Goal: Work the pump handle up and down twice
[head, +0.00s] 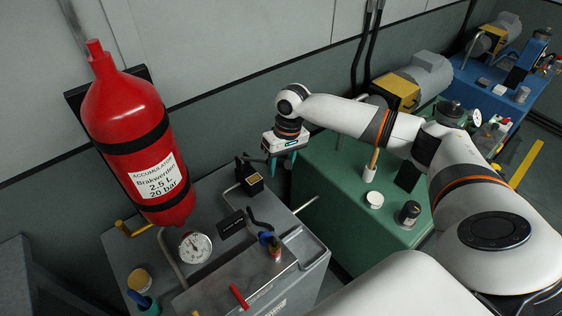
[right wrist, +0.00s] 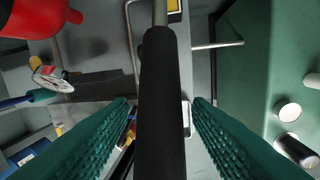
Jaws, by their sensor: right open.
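The pump handle, a black grip (right wrist: 160,100) on a thin metal rod, runs up the middle of the right wrist view. My right gripper (right wrist: 163,108) is open, with one green ribbed finger on each side of the grip and a visible gap at each side. In the head view my right gripper (head: 283,158) points down beside the black-and-yellow pump block (head: 252,182) on the grey console (head: 215,190). The handle is hard to make out there, partly hidden by the gripper. My left gripper is not in view.
A red accumulator (head: 140,140) stands at the console's left, with a pressure gauge (head: 195,248) below it. A red lever (head: 239,296) is at the console's front. A green bench (head: 335,200) on the right carries a cup and several small items.

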